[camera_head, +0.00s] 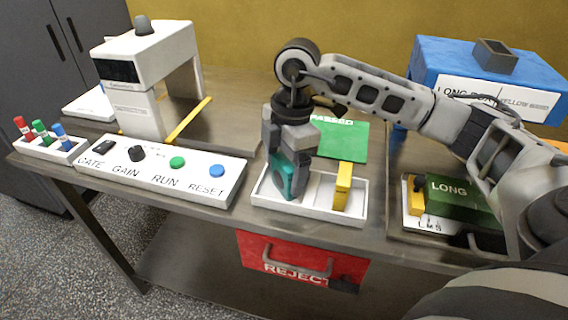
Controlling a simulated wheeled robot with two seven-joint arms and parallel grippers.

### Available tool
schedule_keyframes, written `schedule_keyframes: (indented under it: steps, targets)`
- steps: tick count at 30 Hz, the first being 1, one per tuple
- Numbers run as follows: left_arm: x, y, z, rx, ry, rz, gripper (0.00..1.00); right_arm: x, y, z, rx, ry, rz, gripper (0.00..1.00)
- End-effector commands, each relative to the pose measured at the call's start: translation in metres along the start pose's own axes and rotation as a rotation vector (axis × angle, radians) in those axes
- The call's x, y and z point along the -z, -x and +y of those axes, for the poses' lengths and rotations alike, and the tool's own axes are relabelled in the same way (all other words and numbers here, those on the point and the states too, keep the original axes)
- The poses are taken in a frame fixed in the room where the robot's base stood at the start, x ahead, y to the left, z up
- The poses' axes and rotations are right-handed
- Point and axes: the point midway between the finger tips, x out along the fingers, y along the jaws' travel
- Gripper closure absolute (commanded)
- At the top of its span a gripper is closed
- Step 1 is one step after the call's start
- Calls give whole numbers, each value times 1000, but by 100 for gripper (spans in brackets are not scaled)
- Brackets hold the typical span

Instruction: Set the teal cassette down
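The teal cassette (286,180) is upright between the fingers of my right gripper (288,160), at the left end of the white tray (320,195). The gripper points down from above and hides the cassette's upper part. The cassette's lower end is inside the tray outline; I cannot tell whether it touches the floor. A yellow upright piece (343,187) stands at the tray's right side. My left gripper is not in view.
A green pad (345,139) lies behind the tray. A green LONG block (465,193) and blue machine (480,70) are right. A red REJECT drawer (300,258) hangs below.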

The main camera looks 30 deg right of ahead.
Motion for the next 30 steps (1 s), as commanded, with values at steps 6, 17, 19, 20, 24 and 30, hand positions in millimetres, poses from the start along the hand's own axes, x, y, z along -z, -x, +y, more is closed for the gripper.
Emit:
schedule_keyframes:
  steps: [6,17,19,20,24,30]
  targets:
    - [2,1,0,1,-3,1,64,1,8,1,-3,0,1,20]
    - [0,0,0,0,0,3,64,1,80,1,-6,2,2,20]
    - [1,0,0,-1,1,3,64,1,94,1,-5,0,2,20]
    - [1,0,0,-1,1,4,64,1,99,1,-4,0,2,20]
    - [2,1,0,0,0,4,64,1,116,0,-2,0,0,20]
    - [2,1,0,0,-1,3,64,0,124,0,0,0,0,20]
